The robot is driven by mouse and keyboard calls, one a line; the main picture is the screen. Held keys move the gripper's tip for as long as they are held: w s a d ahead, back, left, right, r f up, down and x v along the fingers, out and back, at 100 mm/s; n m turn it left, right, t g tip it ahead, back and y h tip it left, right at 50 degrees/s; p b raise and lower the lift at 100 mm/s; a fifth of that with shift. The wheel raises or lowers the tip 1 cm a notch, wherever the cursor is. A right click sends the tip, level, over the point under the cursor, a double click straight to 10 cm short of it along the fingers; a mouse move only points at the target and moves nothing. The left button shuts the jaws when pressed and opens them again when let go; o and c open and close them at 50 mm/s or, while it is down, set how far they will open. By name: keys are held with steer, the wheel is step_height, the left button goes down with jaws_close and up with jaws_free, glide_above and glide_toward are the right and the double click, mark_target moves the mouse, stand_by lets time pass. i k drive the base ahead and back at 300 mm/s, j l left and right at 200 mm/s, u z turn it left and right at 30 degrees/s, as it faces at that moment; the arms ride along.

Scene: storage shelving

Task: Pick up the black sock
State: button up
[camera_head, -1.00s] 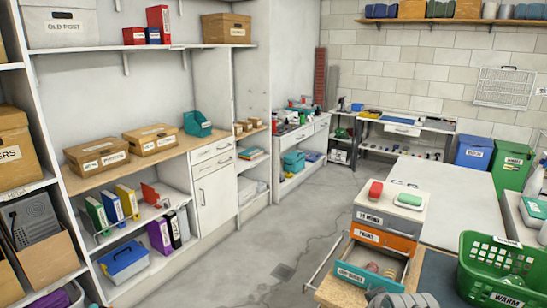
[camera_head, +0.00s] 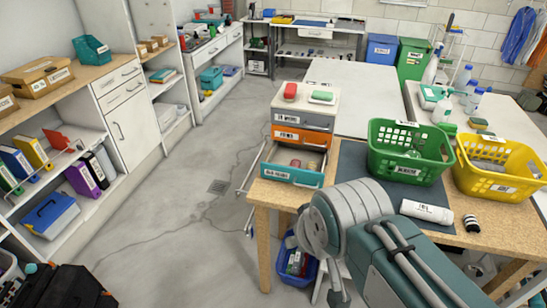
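A small dark roll with white bands (camera_head: 472,222) lies on the wooden workbench (camera_head: 262,222), near its front edge at right. It may be the black sock, but it is too small to tell for sure. My arm, with a grey joint and a teal link, rises from the bottom right and covers part of the bench front. The fingers of my gripper do not show, and nothing is seen held.
A white labelled roll (camera_head: 427,212) lies left of the dark roll. A green basket (camera_head: 408,172) and a yellow basket (camera_head: 505,184) stand behind. A drawer unit (camera_head: 300,130) has its teal drawer (camera_head: 292,175) pulled out. A blue bin (camera_head: 297,262) sits below. Floor is open at left.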

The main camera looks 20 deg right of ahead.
mark_target(472, 224)
steer(key=z, duration=0.45)
steer(key=l+z, duration=0.15)
steer(key=z, duration=0.7)
steer(key=i+z, duration=0.1)
steer(key=z, duration=0.3)
steer(key=l+z, duration=0.1)
steer(key=z, duration=0.35)
steer(key=i+j+z, duration=0.1)
steer(key=i, duration=0.2)
steer(key=i+j+z, duration=0.1)
steer(key=i+j, duration=0.15)
